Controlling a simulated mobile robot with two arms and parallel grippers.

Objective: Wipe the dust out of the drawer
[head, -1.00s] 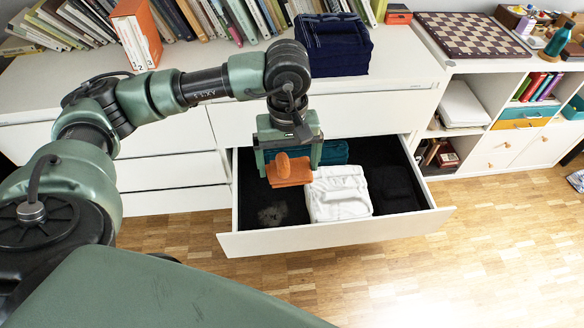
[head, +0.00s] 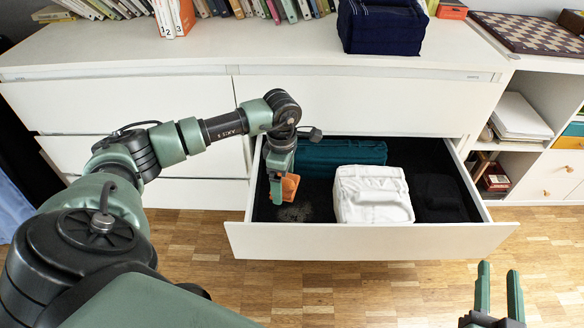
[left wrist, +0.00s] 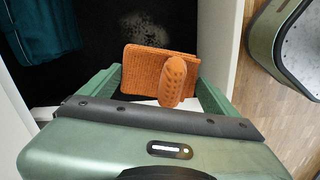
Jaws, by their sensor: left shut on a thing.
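The drawer (head: 370,241) is pulled open, with a dark floor. A pale grey dust patch (head: 295,213) lies on the floor at its left front; it also shows in the left wrist view (left wrist: 146,28). My left gripper (head: 283,186) is shut on an orange wiper (head: 291,188), a ribbed pad with a dotted rounded grip, seen between the fingers in the left wrist view (left wrist: 150,70). The wiper is at the drawer's left side, close to the dust; whether it touches the floor I cannot tell. My right gripper (head: 498,290) is open and empty, outside the drawer at lower right.
In the drawer, a teal folded cloth (head: 340,153) lies at the back, a white folded cloth (head: 372,196) in the middle and a black one (head: 437,193) at right. Dark blue folded cloth (head: 382,28) stands on the cabinet top. The wooden floor (head: 360,285) in front is clear.

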